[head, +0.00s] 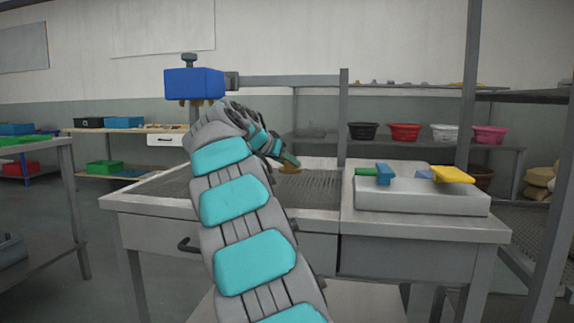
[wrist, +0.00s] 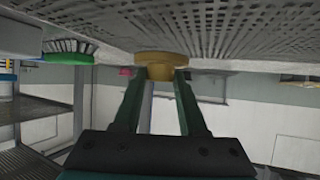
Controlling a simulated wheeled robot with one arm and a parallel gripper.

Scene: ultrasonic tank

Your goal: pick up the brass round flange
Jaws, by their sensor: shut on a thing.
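The brass round flange (wrist: 160,72) is between the two green fingertips of my gripper (wrist: 158,85) in the wrist view. It has a wide round rim and a narrower hub, and the fingers are shut on the hub. In the head view my gripper (head: 291,160) is low over the perforated surface of the bench, and the flange (head: 289,169) shows as a small brass spot under the fingertips. Whether the flange touches the perforated surface (head: 322,183) or is just clear of it, I cannot tell.
A grey tray (head: 420,203) with blue, green and yellow things stands right of my gripper. A blue box-shaped unit (head: 194,84) is on a post behind my arm. Black, red, white and pink bowls (head: 405,132) stand on the back shelf. A frame post (head: 343,120) rises close behind.

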